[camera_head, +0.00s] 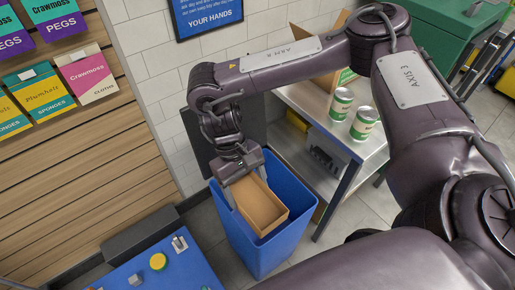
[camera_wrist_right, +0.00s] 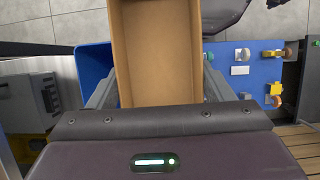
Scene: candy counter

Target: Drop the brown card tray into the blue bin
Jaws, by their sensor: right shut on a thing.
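The brown card tray (camera_head: 259,205) is a shallow open box, held tilted over the mouth of the blue bin (camera_head: 252,243). My right gripper (camera_head: 238,184) is shut on the tray by its upper end, and the tray looks empty. In the right wrist view the tray (camera_wrist_right: 158,55) sits between the two fingers, and part of the blue bin (camera_wrist_right: 93,66) shows beneath it at the left. The bin's inside is mostly hidden by the tray and gripper. My left gripper does not show.
A metal shelf unit (camera_head: 350,147) with two green-labelled cans (camera_head: 341,103) stands right of the bin. A blue surface (camera_head: 165,268) with small parts lies in front. A wooden slatted wall (camera_head: 80,165) with hanging packets is at the left.

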